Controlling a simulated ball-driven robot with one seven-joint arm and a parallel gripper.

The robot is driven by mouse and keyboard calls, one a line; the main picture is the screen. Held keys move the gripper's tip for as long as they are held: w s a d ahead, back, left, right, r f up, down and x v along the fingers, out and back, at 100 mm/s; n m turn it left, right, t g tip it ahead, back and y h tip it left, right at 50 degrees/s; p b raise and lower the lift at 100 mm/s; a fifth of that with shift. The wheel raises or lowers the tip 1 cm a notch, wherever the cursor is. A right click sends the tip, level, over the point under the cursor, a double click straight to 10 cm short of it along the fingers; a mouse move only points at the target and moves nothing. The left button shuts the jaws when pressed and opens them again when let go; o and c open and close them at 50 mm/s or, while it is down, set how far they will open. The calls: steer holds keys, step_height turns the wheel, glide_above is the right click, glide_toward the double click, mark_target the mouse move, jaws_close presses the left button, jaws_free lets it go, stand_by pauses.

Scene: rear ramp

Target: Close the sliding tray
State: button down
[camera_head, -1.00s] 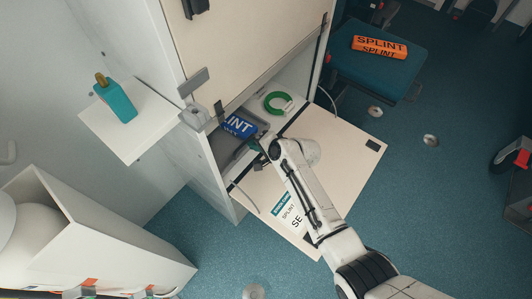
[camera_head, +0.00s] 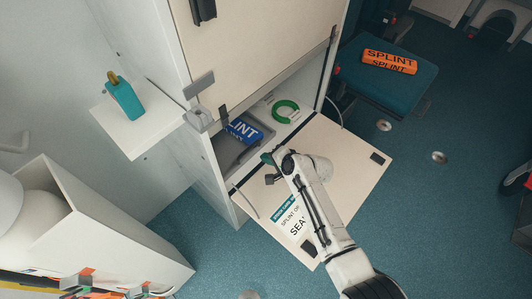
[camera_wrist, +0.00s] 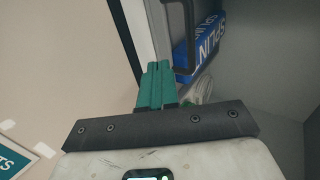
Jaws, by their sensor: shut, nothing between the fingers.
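The grey sliding tray (camera_head: 229,153) is in the lower bay of the white cabinet, with a blue splint box (camera_head: 243,131) lying on it. How far the tray stands out is hard to tell. My gripper (camera_head: 267,158) is just in front of the tray, over the open door panel, and looks apart from it. In the wrist view its teal fingers (camera_wrist: 157,84) are together and empty. A dark handle-like bar (camera_wrist: 187,68) and the blue splint box (camera_wrist: 208,42) show just beyond the fingertips.
The cream fold-down door (camera_head: 350,157) lies open below my arm, with a splint label on it. A green ring (camera_head: 285,111) sits right of the tray in the bay. A side shelf (camera_head: 130,140) holds a teal bottle. A blue seat (camera_head: 385,82) with an orange splint stands right.

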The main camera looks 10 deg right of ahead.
steer(key=p+v, duration=0.3)
steer(key=v, duration=0.7)
steer(key=shift+p, duration=0.3)
